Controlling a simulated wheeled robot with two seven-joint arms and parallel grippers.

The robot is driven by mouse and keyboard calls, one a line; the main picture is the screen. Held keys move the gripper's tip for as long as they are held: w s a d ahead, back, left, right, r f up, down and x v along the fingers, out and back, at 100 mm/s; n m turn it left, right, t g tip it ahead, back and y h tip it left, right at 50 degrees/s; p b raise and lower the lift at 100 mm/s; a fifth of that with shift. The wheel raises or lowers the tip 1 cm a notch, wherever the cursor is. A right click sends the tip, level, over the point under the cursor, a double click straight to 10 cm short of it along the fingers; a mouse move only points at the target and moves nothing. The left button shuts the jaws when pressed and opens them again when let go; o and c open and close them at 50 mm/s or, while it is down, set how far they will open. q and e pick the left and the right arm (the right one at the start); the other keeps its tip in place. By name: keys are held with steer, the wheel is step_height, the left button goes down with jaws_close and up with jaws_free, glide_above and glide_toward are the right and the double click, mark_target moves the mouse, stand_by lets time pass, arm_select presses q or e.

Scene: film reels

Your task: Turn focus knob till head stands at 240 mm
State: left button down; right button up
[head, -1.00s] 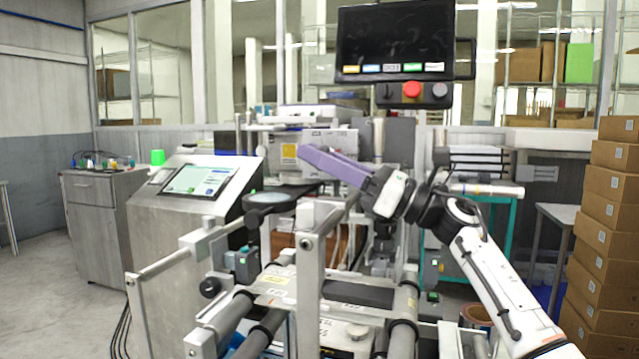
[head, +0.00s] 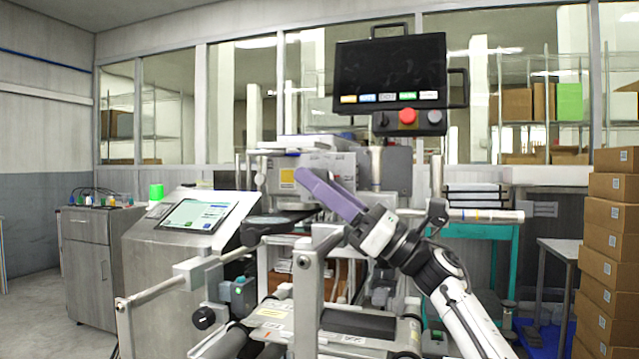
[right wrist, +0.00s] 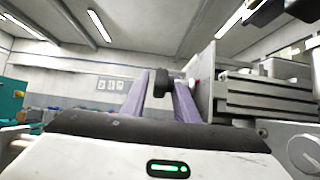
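My right gripper (head: 305,180), with long purple fingers, points up and left in front of the grey and white head unit (head: 339,167) of the machine. In the right wrist view a dark knob (right wrist: 162,84) shows between the tips of the purple fingers (right wrist: 163,98), with little or no gap at its sides. I cannot tell whether the fingers press on it. In the head view the gripper hides the knob. A millimetre reading cannot be made out. The tilted touch screen (head: 195,215) is lit, its text too small to read. My left gripper is not in view.
A dark monitor (head: 390,72) with a red button (head: 407,116) hangs above the machine. A metal frame with rollers and posts (head: 305,290) stands in front. Stacked cardboard boxes (head: 607,235) are at the right, a grey cabinet (head: 88,262) at the left.

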steer(key=shift+o, duration=0.4)
steer(key=shift+s+a, duration=0.15)
steer(key=shift+s, duration=0.05)
steer(key=shift+w, duration=0.1)
steer(key=shift+d, duration=0.2)
steer(key=v, duration=1)
